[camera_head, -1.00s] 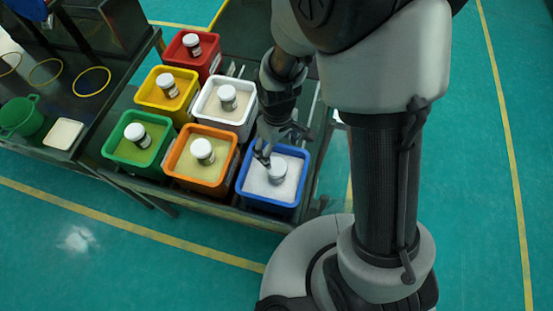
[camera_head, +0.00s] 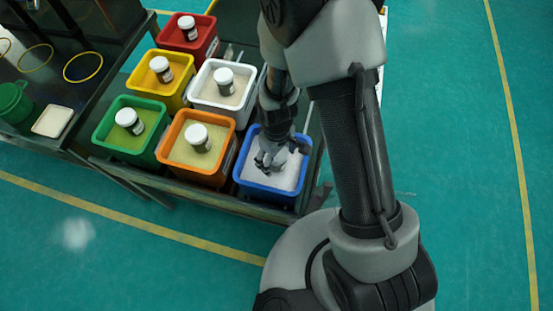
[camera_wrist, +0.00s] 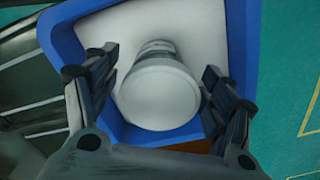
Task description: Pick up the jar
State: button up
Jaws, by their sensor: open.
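The jar (camera_wrist: 157,95) has a round white lid and stands in the white contents of the blue bin (camera_head: 268,193). In the wrist view it sits between the two open fingers of my gripper (camera_wrist: 158,90), with a gap on each side. In the head view my gripper (camera_head: 270,160) is down over the blue bin and hides most of the jar. The blue bin's rim (camera_wrist: 50,45) also frames the jar in the wrist view.
Orange (camera_head: 164,150), white (camera_head: 198,98), green (camera_head: 98,140), yellow (camera_head: 135,82) and red (camera_head: 165,40) bins stand close by, each with a white-lidded jar. A dark table with yellow rings (camera_head: 83,67) is at the left. Green floor lies to the right.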

jog(key=shift+f, duration=0.1)
jog(key=shift+c, duration=0.2)
jog(key=c, duration=1.2)
